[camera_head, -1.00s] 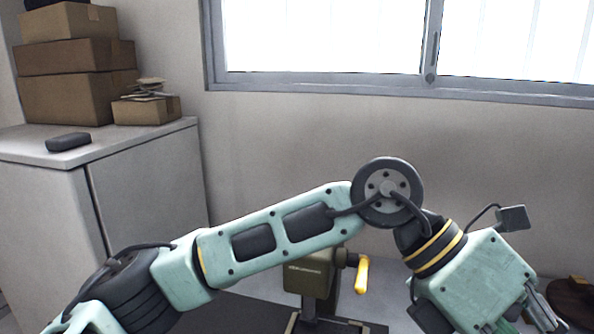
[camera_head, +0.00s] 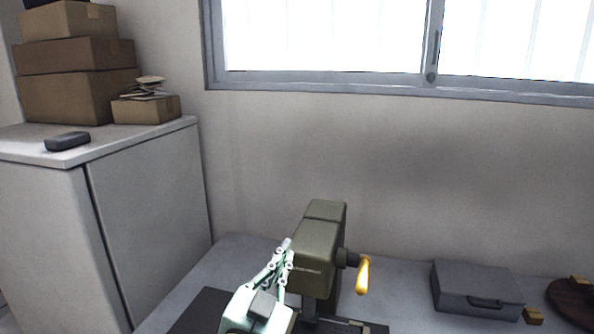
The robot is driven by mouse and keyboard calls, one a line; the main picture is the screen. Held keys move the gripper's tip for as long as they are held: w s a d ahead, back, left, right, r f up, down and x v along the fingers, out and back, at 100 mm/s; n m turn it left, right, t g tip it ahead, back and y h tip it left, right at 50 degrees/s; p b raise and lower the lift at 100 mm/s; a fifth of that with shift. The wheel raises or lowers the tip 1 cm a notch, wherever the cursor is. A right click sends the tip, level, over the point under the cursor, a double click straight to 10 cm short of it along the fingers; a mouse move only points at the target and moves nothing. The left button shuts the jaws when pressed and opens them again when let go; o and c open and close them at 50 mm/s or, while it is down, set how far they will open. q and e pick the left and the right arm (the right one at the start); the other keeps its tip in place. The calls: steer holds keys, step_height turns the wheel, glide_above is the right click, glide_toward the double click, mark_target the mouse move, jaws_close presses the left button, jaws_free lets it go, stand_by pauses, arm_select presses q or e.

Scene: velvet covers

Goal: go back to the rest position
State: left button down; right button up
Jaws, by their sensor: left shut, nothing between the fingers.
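My left gripper (camera_head: 280,263) shows at the bottom centre of the head view. Its light green body is low in the picture and its thin fingers point up, close together, with nothing between them. It is in front of and just left of an olive-green machine (camera_head: 318,236) with a yellow crank handle (camera_head: 363,275). I cannot tell whether the fingers touch the machine. The rest of my left arm is below the picture. My right gripper is not in view.
A grey case (camera_head: 478,288) lies on the grey table (camera_head: 400,290) at right, near a dark round wooden piece (camera_head: 570,300) and small yellow blocks. A grey cabinet (camera_head: 150,195) with cardboard boxes stands at left. The wall and window are behind.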

arm_select(q)
steer(key=s+a+f+n+g+y, duration=0.1)
steer(key=s+a+f+g+y, duration=0.2)
steer(key=f, duration=0.4)
steer(key=s+a+f+n+g, duration=0.2)
steer(key=s+a+f, duration=0.15)
steer(key=f, duration=0.45)
steer(key=s+a+f+n+g+y, duration=0.1)
steer(key=s+a+f+g+y, duration=0.15)
steer(key=a+f, duration=0.35)
steer(key=s+a+f+n+g, duration=0.1)
steer(key=s+a+f+g, duration=0.25)
steer(key=s+f, duration=0.5)
steer(key=s+a+f+n+g, duration=0.15)
steer(key=s+f+g, duration=0.3)
steer(key=s, duration=0.75)
step_height(320, 180, down, 26)
steer(key=s+m+g, duration=0.1)
steer(key=s+g, duration=0.1)
steer(key=s, duration=0.1)
steer(key=s+a+f, duration=0.3)
steer(key=s+f, duration=1.3)
steer(key=f, duration=0.1)
steer(key=shift+s+a+g+y, duration=0.15)
steer(key=shift+s+g+y, duration=0.15)
steer(key=shift+g+y, duration=0.05)
